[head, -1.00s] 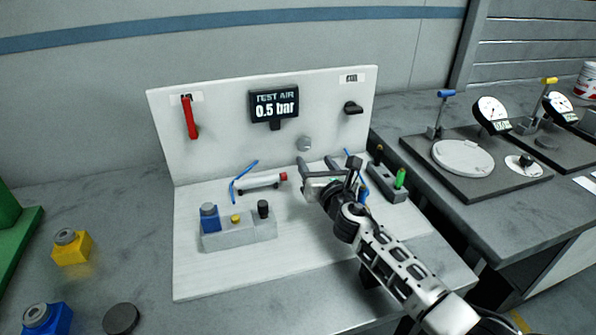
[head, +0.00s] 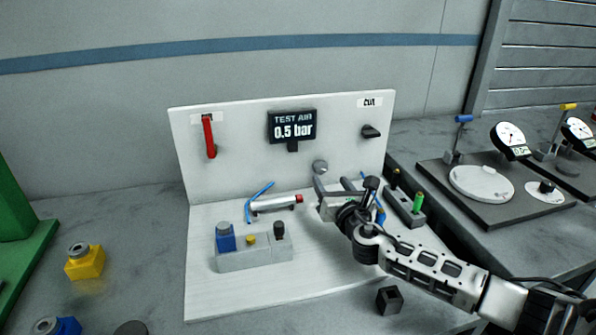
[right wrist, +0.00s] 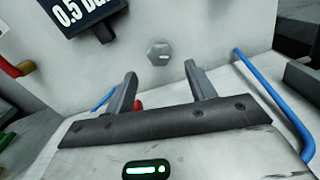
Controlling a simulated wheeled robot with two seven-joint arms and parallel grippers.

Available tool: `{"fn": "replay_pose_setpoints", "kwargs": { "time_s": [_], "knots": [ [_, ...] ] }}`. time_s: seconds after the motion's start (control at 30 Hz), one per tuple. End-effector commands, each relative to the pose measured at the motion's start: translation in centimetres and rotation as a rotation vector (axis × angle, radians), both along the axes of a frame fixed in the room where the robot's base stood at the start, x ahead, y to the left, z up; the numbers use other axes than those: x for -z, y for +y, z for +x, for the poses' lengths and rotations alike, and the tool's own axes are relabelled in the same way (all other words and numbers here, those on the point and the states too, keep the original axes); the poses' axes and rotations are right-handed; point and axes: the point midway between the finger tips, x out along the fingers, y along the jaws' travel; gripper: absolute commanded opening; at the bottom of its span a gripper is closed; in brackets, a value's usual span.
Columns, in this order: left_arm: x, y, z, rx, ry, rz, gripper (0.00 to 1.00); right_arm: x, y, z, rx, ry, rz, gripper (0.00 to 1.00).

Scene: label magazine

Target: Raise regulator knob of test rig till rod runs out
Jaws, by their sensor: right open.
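The test rig is a white back panel (head: 230,150) on a white base. Its dark display (head: 292,127) reads TEST AIR 0.5 bar. The regulator knob (head: 320,167) is a small grey knob low on the panel, below and right of the display. In the right wrist view the knob (right wrist: 159,53) has a pale mark and shows beyond the fingers, between them. My right gripper (head: 334,186) is open and empty, just in front of and below the knob, apart from it. A silver cylinder (head: 275,203) with a red end lies on the base. My left gripper is not in view.
A red lever (head: 209,137) hangs at the panel's left and a dark knob (head: 371,131) sits at its right. Blue tubes (head: 258,200) and a grey block with a green pin (head: 417,202) flank the gripper. A black cube (head: 389,300) lies in front.

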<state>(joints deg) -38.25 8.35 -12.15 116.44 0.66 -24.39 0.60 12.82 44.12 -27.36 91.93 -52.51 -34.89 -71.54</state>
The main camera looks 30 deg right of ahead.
Motion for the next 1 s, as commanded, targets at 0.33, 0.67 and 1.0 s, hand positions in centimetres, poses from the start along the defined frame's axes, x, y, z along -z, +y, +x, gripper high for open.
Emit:
{"fn": "replay_pose_setpoints", "kwargs": {
  "time_s": [0.33,0.67,1.0],
  "knots": [
    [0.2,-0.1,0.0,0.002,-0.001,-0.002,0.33,-0.1,-0.9,5.1,-0.002,-0.002,0.000,0.55],
    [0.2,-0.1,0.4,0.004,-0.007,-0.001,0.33,0.0,-1.4,7.2,-0.005,0.000,0.000,0.55],
    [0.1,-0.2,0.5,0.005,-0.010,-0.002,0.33,0.0,-1.4,7.2,-0.005,0.000,0.000,0.14]
  ]
}}
